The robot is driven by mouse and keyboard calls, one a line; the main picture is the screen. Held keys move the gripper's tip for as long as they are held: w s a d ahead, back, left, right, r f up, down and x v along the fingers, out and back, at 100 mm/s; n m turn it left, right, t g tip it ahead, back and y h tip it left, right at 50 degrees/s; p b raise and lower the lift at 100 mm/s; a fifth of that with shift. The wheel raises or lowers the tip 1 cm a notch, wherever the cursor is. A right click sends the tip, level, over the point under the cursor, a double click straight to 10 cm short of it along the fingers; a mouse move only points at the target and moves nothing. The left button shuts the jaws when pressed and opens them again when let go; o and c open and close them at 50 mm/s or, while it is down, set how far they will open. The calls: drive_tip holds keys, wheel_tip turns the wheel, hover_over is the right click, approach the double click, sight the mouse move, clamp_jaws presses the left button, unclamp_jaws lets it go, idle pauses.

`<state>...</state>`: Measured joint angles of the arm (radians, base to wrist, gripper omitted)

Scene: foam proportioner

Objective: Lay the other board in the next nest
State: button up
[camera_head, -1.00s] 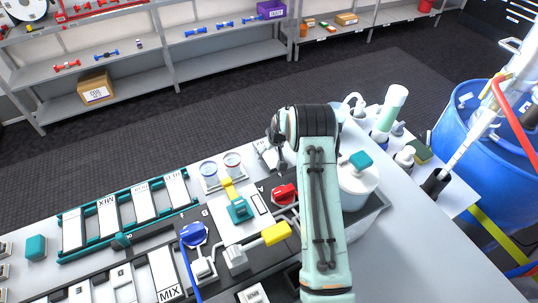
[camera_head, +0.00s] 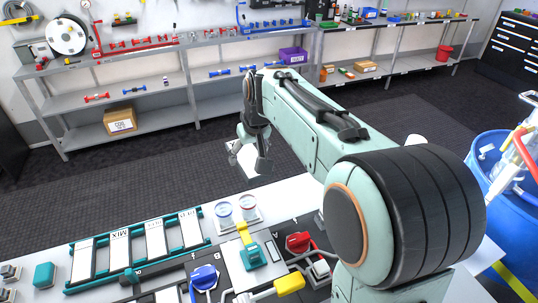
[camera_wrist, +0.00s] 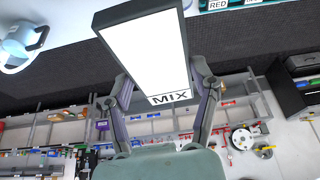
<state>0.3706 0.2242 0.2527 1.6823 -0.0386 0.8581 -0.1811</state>
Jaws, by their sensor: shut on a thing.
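My gripper (camera_head: 258,148) is raised beyond the back edge of the bench, over the dark floor. It is shut on a white board (camera_wrist: 150,45) labelled MIX, with one finger along each side in the wrist view. In the head view the held board (camera_head: 243,158) shows as a small tilted white patch, partly hidden by the fingers. A teal rack (camera_head: 132,272) lies at the bench's left, with several white labelled panels (camera_head: 155,240) side by side in it, one reading MIX. I cannot tell whether they are loose boards or bare nests.
Two gauges (camera_head: 235,209), a teal-handled valve (camera_head: 252,254), a red valve (camera_head: 298,242), a blue valve (camera_head: 204,277) and a yellow handle (camera_head: 289,284) stand right of the rack. My arm hides the bench's right side. Shelves (camera_head: 190,90) stand across the floor.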

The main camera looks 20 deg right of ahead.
drive_tip(key=s+a+n+y, duration=0.1)
drive_tip(key=s+a+n, duration=0.2)
drive_tip(key=s+a, duration=0.4)
drive_tip(key=w+a+f+n+g+y, duration=0.1)
drive_tip(key=a+f+n+g, duration=0.25)
drive_tip(key=a+n, duration=0.45)
drive_tip(key=w+a+f+n+g+y, duration=0.1)
drive_tip(key=a+f+n+g, duration=0.25)
drive_tip(key=n, duration=0.95)
drive_tip(key=s+a+f+n+h, duration=0.1)
drive_tip(key=s+a+f+n, duration=0.2)
drive_tip(key=a+f, duration=0.1)
drive_tip(key=s+a+f+n+g+h, duration=0.1)
drive_tip(key=s+a+f+n, duration=0.1)
drive_tip(key=a+f+n, duration=0.2)
drive_tip(key=s+a+f+n+g+h, duration=0.1)
drive_tip(key=s+a+f+n, duration=0.2)
drive_tip(key=a, duration=0.5)
drive_tip(key=shift+s+a+f+n, duration=0.1)
drive_tip(key=shift+s+f+n, duration=0.15)
drive_tip(key=shift+f, duration=0.35)
drive_tip(key=shift+s+a+f+n, duration=0.1)
drive_tip(key=shift+f+n, duration=0.15)
drive_tip(key=shift+f, duration=2.45)
drive_tip(key=shift+f, duration=0.2)
